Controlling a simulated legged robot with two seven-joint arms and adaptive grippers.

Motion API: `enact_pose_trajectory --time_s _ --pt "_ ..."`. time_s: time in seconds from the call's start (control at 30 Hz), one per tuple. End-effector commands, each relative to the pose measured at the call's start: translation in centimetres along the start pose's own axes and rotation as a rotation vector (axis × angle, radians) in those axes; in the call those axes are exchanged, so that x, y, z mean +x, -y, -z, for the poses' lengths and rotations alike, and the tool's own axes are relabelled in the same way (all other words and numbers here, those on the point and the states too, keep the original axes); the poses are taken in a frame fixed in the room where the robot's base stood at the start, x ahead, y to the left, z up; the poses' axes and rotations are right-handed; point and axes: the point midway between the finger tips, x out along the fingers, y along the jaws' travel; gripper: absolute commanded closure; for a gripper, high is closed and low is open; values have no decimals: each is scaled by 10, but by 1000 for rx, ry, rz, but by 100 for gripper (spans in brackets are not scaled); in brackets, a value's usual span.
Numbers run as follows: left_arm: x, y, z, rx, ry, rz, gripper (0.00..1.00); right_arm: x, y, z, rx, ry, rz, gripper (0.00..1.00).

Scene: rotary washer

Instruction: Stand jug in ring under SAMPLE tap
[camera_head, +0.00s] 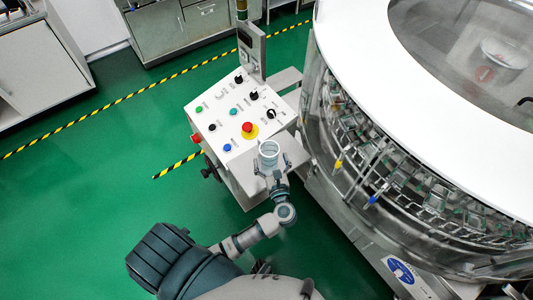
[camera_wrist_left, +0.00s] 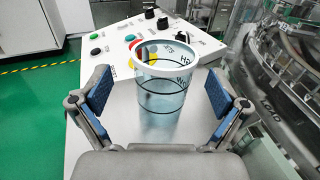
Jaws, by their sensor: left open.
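A clear jug (camera_head: 268,153) with a white rim and dark ring markings stands upright on the grey shelf at the front of the control panel. In the left wrist view the jug (camera_wrist_left: 166,85) is between the blue-padded fingers of my left gripper (camera_wrist_left: 160,98), with a gap on each side. My left gripper (camera_head: 271,167) is open around the jug in the head view. Blue and yellow taps (camera_head: 372,200) show on the washer's lower side. I cannot read which tap is SAMPLE, and no ring is clear. My right gripper is not in view.
The control panel (camera_head: 215,118) with buttons, knobs and a red emergency stop is just behind the jug. The large round washer (camera_head: 440,115) fills the right side. Green floor (camera_head: 110,190) is clear at the left, crossed by yellow-black tape.

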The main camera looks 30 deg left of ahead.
Motion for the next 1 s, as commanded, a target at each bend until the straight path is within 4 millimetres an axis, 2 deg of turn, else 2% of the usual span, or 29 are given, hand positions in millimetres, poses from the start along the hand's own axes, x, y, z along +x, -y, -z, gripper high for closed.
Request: enact_pose_trajectory --time_s 0.2,0.3,0.57,0.67,0.83,0.9,1.0 --pt "35 4 -4 2 6 0 2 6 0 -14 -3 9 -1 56" --pt "46 4 -3 1 3 1 2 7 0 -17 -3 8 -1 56" --pt "49 3 -2 -1 1 0 2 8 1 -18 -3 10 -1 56" --pt "49 3 -2 0 1 0 22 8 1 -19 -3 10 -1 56" --pt "48 4 -2 0 1 0 64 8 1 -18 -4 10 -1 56" --pt "48 4 -2 0 2 0 73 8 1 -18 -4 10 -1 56" --pt "48 3 -2 0 2 0 73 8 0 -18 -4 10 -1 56"
